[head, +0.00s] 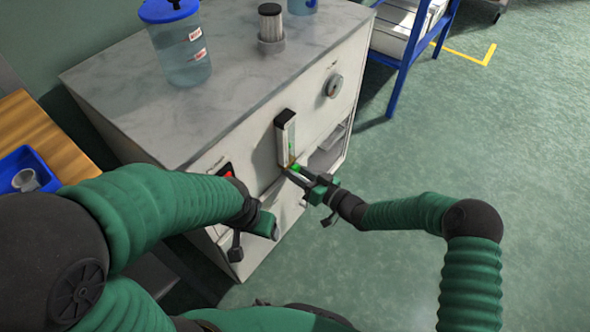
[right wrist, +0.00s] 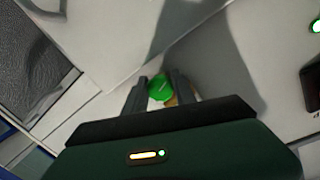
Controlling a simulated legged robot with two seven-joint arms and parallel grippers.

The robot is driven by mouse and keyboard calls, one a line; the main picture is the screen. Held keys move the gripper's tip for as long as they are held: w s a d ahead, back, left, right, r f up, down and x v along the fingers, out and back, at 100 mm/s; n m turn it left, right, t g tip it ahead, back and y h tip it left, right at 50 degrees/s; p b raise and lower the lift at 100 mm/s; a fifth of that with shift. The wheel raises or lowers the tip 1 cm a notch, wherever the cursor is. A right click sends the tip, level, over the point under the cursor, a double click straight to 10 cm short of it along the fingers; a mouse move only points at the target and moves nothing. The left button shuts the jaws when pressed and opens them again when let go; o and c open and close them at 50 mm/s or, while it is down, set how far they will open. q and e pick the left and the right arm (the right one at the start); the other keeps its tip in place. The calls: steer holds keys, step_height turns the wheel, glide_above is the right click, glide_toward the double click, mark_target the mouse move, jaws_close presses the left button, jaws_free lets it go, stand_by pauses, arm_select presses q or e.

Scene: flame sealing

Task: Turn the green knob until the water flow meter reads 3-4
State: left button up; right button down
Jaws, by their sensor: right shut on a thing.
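The green knob (head: 295,168) sits on the front of the white cabinet, at the foot of the upright water flow meter (head: 286,138). The meter's reading is too small to make out. My right gripper (head: 293,174) is at the knob, its fingers shut on it. In the right wrist view the green knob (right wrist: 159,88) shows between the two dark fingers (right wrist: 155,92). My left gripper (head: 240,245) hangs in front of the cabinet, left of the meter and apart from it; its fingers are not clear.
A blue rack (head: 405,60) stands behind right. The floor at right is clear.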

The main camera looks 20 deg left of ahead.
steer(key=shift+w+d, duration=0.15)
steer(key=c, duration=1)
jaws_free()
steer(key=shift+c, duration=0.2)
steer(key=p+v, duration=0.5)
steer(key=v, duration=1.2)
